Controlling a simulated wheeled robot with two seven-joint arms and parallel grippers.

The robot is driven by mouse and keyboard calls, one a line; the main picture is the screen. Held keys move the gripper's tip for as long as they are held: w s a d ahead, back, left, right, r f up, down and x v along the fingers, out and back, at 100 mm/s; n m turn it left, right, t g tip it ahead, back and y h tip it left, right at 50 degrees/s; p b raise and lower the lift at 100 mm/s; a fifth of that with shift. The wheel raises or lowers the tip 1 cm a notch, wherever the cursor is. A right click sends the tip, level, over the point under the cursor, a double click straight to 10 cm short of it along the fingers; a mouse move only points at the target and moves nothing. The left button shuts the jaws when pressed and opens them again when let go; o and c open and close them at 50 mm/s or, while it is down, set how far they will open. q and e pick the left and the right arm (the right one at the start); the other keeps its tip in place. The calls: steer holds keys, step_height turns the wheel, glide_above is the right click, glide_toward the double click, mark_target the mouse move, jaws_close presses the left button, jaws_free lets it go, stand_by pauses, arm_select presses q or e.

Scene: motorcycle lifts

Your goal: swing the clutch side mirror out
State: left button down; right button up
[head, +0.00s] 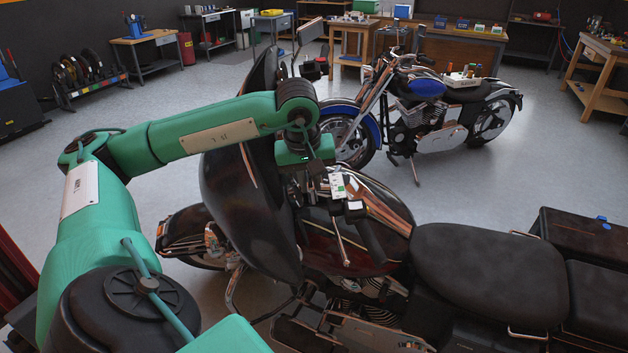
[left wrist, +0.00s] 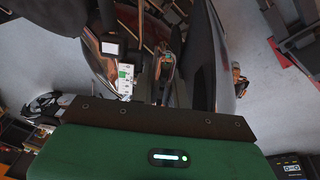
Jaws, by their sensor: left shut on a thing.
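The near motorcycle has a dark fairing (head: 237,200), with its front to the left. My left gripper (head: 312,178) reaches down just behind the fairing, beside the near handlebar grip (head: 368,238). In the left wrist view the gripper (left wrist: 163,85) is shut on a narrow part, which seems to belong to the clutch side mirror. The gripper and wrist hide most of that mirror, so its angle cannot be told. A white and green label (head: 338,186) shows beside the fingers; it also shows in the left wrist view (left wrist: 125,80). My right gripper is not in view.
A flat panel on a stem (head: 309,33), possibly the far mirror, rises behind the fairing. A blue motorcycle (head: 425,88) stands behind. The seat (head: 480,265) and panniers (head: 575,242) lie to the right. Workbenches (head: 455,45) line the back. Open floor (head: 540,160) lies between the motorcycles and benches.

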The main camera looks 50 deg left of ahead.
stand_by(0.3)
arm_select(q)
steer(key=c, duration=1.4)
jaws_free()
steer(key=shift+s+a, duration=0.1)
steer(key=shift+o, duration=0.2)
steer(key=shift+r, duration=0.2)
steer(key=p+v, duration=0.1)
steer(key=v, duration=1.2)
steer(key=shift+r, duration=0.2)
